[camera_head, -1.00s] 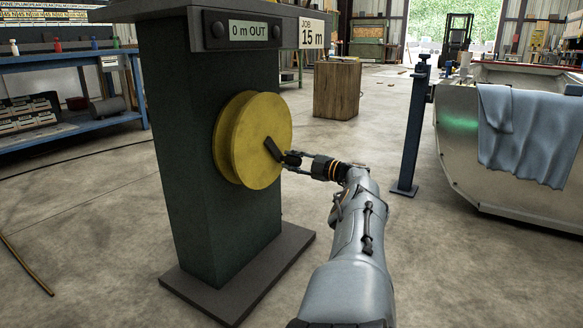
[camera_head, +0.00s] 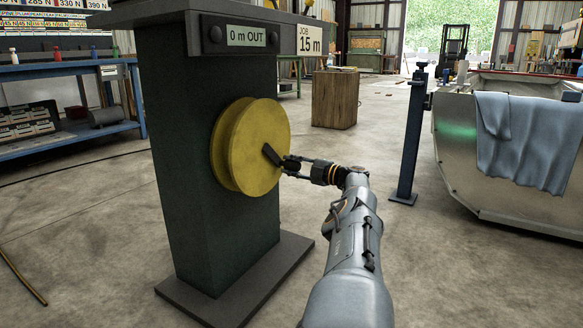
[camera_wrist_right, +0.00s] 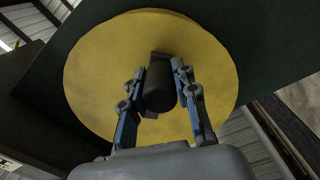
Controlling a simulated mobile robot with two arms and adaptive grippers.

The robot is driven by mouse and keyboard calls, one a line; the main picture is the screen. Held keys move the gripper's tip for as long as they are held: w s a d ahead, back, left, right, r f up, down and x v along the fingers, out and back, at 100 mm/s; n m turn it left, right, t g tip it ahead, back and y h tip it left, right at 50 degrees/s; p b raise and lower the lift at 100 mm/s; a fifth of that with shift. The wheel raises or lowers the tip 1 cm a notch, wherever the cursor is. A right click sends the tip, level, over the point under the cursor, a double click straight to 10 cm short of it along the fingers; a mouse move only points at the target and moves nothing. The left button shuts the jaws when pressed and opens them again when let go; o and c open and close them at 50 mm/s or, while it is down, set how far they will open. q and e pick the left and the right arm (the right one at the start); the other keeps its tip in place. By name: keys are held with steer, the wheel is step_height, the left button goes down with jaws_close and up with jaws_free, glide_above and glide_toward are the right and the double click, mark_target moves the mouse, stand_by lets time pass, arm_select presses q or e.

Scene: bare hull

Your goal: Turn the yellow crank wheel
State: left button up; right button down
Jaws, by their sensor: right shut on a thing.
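The yellow crank wheel (camera_head: 252,148) stands upright on the side of a dark green pedestal (camera_head: 196,150). A short dark crank handle (camera_head: 272,156) sits on its face, right of the middle. My right gripper (camera_head: 284,161) reaches it from the right and is shut on the handle. In the right wrist view the dark handle (camera_wrist_right: 160,88) lies between the two fingers of my right gripper (camera_wrist_right: 161,100), with the yellow wheel (camera_wrist_right: 95,75) behind. A display (camera_head: 247,37) on the pedestal reads "0 m OUT". My left gripper is not in view.
A sign (camera_head: 309,40) beside the display reads "JOB 15 m". A blue post (camera_head: 410,140) stands to the right, near a metal boat hull (camera_head: 455,150) draped with a blue cloth (camera_head: 515,140). A blue workbench (camera_head: 70,72) is at the left. A wooden block (camera_head: 335,98) stands behind.

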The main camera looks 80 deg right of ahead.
steer(key=c, duration=1)
jaws_free()
steer(key=shift+w, duration=0.1)
steer(key=shift+a+f+m+p, duration=0.25)
steer(key=shift+m+p, duration=0.15)
steer(key=shift+p, duration=0.3)
